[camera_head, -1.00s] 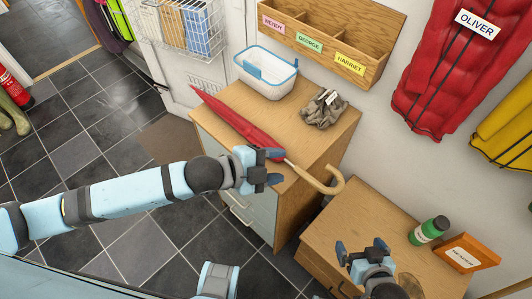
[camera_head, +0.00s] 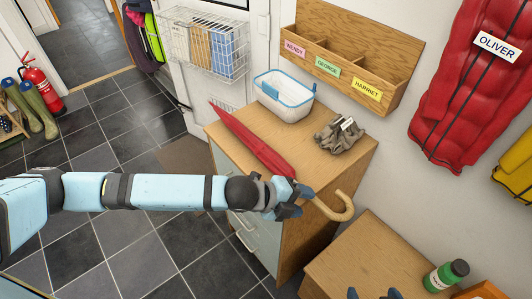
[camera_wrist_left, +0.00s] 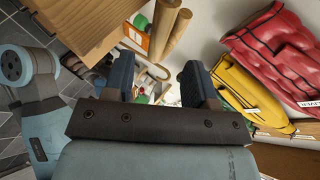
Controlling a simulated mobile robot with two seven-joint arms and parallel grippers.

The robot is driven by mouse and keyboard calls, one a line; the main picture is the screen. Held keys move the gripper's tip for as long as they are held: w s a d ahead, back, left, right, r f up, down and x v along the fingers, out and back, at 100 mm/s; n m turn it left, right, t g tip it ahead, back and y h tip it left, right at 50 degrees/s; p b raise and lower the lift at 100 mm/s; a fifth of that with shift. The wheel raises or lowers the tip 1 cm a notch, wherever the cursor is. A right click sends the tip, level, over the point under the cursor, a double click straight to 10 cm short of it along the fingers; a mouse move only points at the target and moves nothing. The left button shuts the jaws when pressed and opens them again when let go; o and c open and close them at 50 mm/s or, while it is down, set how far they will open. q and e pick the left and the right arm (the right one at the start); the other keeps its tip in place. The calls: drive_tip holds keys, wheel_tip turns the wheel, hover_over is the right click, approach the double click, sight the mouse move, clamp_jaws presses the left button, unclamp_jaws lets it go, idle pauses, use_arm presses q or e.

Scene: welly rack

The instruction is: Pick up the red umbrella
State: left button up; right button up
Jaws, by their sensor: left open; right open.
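The red umbrella (camera_head: 250,140) lies furled along the front edge of the wooden cabinet top, its tip at the far left. Its hooked wooden handle (camera_head: 345,210) sticks out past the cabinet's right edge. My left gripper (camera_head: 297,201) is open beside the handle end, overlapping the shaft in the head view. I cannot tell whether the shaft is between its fingers. In the left wrist view the open fingers (camera_wrist_left: 160,80) show a gap, with wooden rods beyond that may be the handle. My right gripper (camera_head: 373,294) is open at the bottom edge, mostly cut off.
A white basket (camera_head: 285,100) and grey gloves (camera_head: 340,135) sit on the cabinet (camera_head: 225,122). A lower wooden unit (camera_head: 350,255) stands to the right with a green bottle (camera_head: 445,275). A name-labelled wall rack (camera_head: 345,50) and red coat (camera_head: 470,90) hang behind.

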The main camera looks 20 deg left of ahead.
sight(316, 204)
use_arm(q)
drive_tip(key=shift+x, duration=2.8)
drive_tip(key=shift+s, duration=0.1)
clamp_jaws()
